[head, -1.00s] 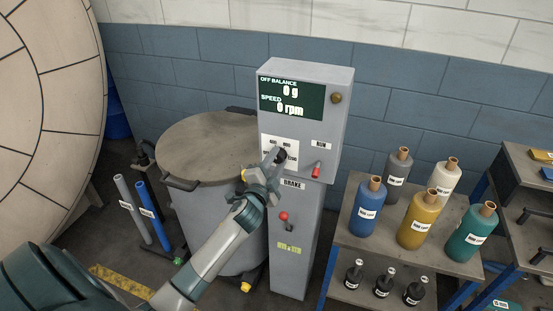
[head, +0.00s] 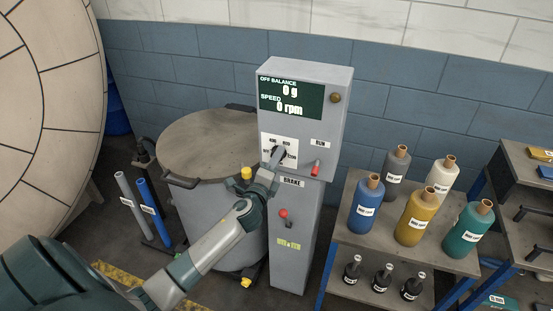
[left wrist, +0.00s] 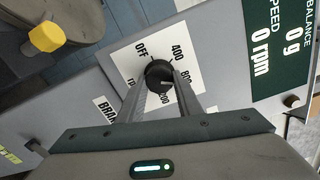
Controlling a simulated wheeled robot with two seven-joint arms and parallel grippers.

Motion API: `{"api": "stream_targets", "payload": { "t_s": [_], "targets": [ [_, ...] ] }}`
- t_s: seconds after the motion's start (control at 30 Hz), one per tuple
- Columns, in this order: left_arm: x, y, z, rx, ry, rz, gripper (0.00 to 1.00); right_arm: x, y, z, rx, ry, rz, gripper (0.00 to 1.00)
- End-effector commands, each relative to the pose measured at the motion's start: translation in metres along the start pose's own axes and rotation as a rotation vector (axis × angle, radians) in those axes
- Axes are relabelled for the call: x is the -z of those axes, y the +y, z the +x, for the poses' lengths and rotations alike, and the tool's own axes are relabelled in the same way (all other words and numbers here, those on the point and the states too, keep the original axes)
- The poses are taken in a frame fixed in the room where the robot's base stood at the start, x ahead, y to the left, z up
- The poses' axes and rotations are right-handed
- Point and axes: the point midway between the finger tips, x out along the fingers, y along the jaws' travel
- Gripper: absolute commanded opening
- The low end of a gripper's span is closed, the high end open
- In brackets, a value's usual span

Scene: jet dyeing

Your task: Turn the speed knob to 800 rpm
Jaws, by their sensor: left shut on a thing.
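The black speed knob (left wrist: 158,75) sits on a white dial plate (left wrist: 128,62) marked OFF, 400, 800 and 1200, partly covered by my fingers. My left gripper (head: 278,154) is shut on the knob, with one finger on each side of it in the left wrist view (left wrist: 160,85). The knob's pointer cannot be made out clearly. The display (head: 290,98) on the grey control cabinet (head: 335,130) reads speed 0 rpm and off balance 0 g. My right gripper is not in view.
A red RUN switch (head: 315,168) is right of the dial, and a red-tipped BRAKE lever (head: 283,213) is below. A lidded grey drum (head: 205,145) stands left of the cabinet. A bench (head: 355,232) with several bottles stands at right.

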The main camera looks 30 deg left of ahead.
Motion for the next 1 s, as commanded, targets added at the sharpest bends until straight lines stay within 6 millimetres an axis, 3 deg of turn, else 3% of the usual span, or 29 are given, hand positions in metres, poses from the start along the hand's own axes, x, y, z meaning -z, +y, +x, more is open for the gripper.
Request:
{"api": "stream_targets", "payload": {
  "t_s": [0.43,0.47,0.5,0.53,1.0],
  "targets": [
    [0.0004,0.0006,0.0000,-0.001,0.000,0.012,0.09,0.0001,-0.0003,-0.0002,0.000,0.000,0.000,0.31],
    [0.0004,0.0006,0.0000,-0.001,0.000,0.012,0.39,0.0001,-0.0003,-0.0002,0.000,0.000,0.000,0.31],
    [0.0004,0.0006,-0.0001,-0.001,0.000,0.012,0.48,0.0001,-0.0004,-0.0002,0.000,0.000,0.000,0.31],
    [0.0004,0.0006,-0.0001,-0.001,0.000,0.011,0.50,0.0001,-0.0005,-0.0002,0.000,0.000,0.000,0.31],
    [0.0004,0.0019,-0.0062,-0.001,0.000,0.012,0.50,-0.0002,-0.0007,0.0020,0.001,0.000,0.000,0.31]
  ]
}}
